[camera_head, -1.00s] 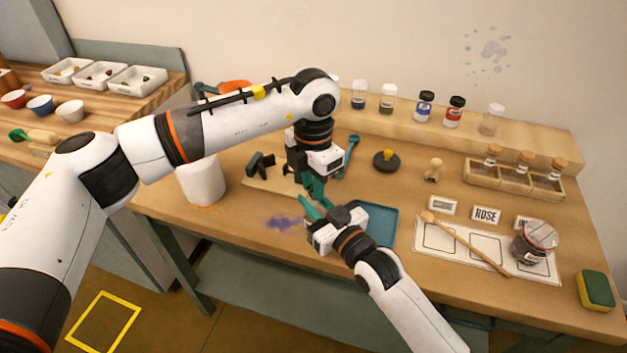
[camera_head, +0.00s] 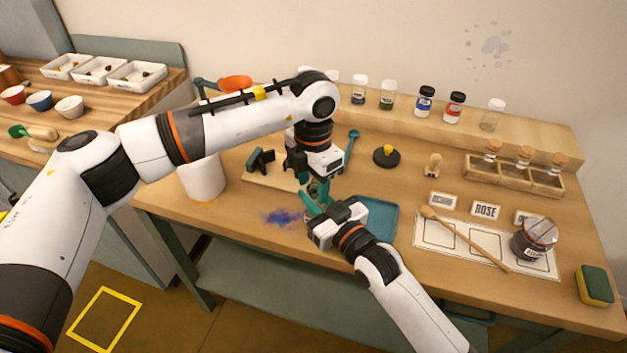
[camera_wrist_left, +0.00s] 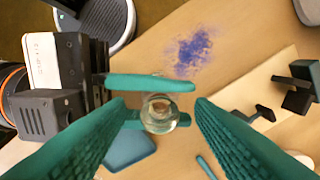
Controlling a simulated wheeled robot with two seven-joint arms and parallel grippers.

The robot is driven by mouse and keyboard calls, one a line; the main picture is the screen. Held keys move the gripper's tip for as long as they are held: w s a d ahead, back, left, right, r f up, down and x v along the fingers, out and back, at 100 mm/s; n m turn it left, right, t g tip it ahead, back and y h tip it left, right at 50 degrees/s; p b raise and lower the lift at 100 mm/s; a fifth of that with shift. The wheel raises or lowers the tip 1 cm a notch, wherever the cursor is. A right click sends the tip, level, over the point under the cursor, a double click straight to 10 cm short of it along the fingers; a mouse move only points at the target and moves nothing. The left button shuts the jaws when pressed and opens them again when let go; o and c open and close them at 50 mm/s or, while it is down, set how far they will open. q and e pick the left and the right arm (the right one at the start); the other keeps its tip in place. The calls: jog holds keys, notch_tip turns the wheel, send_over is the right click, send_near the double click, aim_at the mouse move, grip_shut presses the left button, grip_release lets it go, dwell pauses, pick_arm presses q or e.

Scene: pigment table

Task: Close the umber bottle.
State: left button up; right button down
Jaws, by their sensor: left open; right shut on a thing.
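A small clear glass bottle (camera_wrist_left: 160,114) shows in the left wrist view from above, its round top facing the camera. My right gripper (camera_wrist_left: 150,101) is shut on it, one green finger on each side. I cannot read a label or tell whether a cap is on it. My left gripper (camera_wrist_left: 163,106) is open, its fingers on either side of the bottle in the picture and apart from it. In the head view the left gripper (camera_head: 319,187) points down just above the right gripper (camera_head: 313,204). There the bottle is mostly hidden between them.
A blue tray (camera_head: 378,222) lies beside the right gripper, and purple powder (camera_head: 283,217) is spilled left of it. A white cylinder (camera_head: 203,179) stands further left. A black disc with a yellow knob (camera_head: 386,157), a small-bottle rack (camera_head: 513,178) and a jar (camera_head: 534,239) are to the right.

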jog(key=shift+s+f, duration=0.15)
jog(key=shift+f, duration=0.45)
pick_arm(q)
notch_tip(320, 180, up, 12)
jog(key=shift+s, duration=0.15)
pick_arm(e)
jog(key=c, duration=1.2)
grip_release()
jog(key=shift+o, duration=0.3)
jog(key=shift+w+r, duration=0.15)
jog(key=shift+w, duration=0.05)
jog(key=shift+s+r, duration=0.1)
pick_arm(q)
jog(key=shift+f+b, duration=0.55)
jog(key=shift+f, duration=0.05)
pick_arm(e)
jog(key=v, duration=1.2)
